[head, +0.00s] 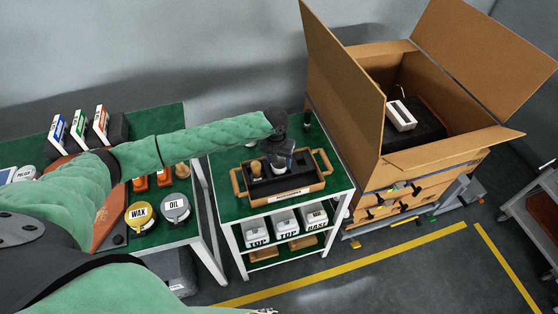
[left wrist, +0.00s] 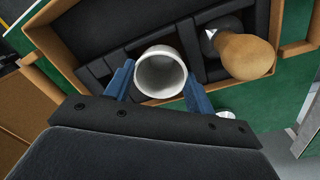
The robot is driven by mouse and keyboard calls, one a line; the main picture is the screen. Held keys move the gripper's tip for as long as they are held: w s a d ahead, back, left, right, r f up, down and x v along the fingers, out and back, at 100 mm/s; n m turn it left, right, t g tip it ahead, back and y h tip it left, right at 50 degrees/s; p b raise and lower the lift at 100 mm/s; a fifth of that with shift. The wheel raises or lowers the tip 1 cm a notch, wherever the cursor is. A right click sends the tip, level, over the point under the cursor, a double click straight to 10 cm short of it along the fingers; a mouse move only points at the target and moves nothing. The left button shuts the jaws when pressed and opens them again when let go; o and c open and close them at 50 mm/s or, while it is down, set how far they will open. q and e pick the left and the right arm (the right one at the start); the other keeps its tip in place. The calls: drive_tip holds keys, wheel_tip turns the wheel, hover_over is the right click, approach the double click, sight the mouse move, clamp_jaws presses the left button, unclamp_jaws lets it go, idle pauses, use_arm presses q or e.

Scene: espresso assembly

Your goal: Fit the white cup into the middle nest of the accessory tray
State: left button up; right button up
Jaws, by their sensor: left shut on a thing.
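The white cup (left wrist: 161,74) is between the two blue fingers of my left gripper (left wrist: 158,90), seen mouth-on in the left wrist view. The gripper is shut on it. In the head view the left gripper (head: 279,160) is over the middle of the accessory tray (head: 262,201), and hides most of the cup. The wooden tray, with side handles and a dark insert, also shows in the left wrist view (left wrist: 48,44). The cup overlaps the middle of the insert; whether its base is seated or still above the nest cannot be told. My right gripper does not show.
A tamper with a wooden knob (left wrist: 248,57) stands in the tray close beside the gripper. The tray is on a green-topped cart (head: 232,213). A tall open cardboard box (head: 345,95) stands right of it. Wax (head: 140,215) and oil (head: 175,208) tins are on the left bench.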

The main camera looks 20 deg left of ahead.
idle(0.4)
use_arm(q)
drive_tip(key=o, duration=1.6)
drive_tip(key=shift+c, duration=0.2)
drive_tip(key=shift+r, duration=0.1)
drive_tip(key=shift+a+r+p, duration=0.2)
drive_tip(key=shift+r+p, duration=2.6)
drive_tip(key=shift+r, duration=0.1)
